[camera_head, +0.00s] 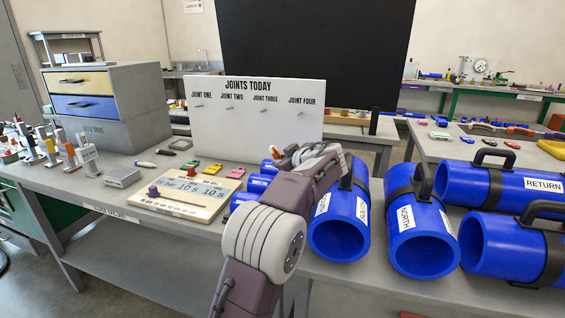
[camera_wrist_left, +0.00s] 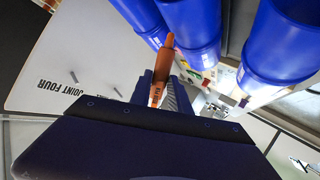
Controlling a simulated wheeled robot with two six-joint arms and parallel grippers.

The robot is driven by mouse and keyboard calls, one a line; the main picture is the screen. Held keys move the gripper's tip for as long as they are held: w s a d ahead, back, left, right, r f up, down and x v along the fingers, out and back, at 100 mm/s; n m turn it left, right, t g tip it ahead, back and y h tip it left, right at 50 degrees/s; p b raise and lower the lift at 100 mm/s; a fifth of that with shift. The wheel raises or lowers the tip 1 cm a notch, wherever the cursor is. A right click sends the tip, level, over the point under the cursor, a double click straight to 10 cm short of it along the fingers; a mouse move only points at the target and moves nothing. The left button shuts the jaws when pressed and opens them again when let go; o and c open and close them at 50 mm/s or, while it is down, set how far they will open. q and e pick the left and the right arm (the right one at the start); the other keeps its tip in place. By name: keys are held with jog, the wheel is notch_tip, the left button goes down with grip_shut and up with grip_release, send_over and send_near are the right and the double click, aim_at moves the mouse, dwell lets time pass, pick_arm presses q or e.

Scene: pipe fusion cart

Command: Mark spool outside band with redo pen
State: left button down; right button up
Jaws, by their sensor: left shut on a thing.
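My left gripper (camera_head: 322,160) is in front of the joints board, beside the blue spools; its fingertips are hard to make out in the head view. In the left wrist view it is shut on an orange pen (camera_wrist_left: 163,62), which has small print on its lower part. Blue spools with black bands and handles lie on the bench: one with a white label (camera_head: 340,225) behind my arm, one labelled NORTH (camera_head: 425,235), one labelled RETURN (camera_head: 510,190), and another at the right (camera_head: 490,245). Blue spools also fill the top of the left wrist view (camera_wrist_left: 272,45). My right gripper is not in view.
The white JOINTS TODAY board (camera_head: 250,120) stands behind, with pegs. A timer panel (camera_head: 185,195) and coloured clips (camera_head: 212,168) lie left of my arm.

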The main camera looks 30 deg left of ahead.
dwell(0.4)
pick_arm(q)
jog(key=shift+b, duration=0.3)
jog(key=shift+f+b, duration=0.35)
jog(key=shift+b, duration=0.35)
dwell(2.6)
jog(key=shift+r+p, duration=0.9)
jog(key=shift+r, duration=0.65)
jog(key=shift+r+p, duration=1.9)
jog(key=shift+r, duration=0.65)
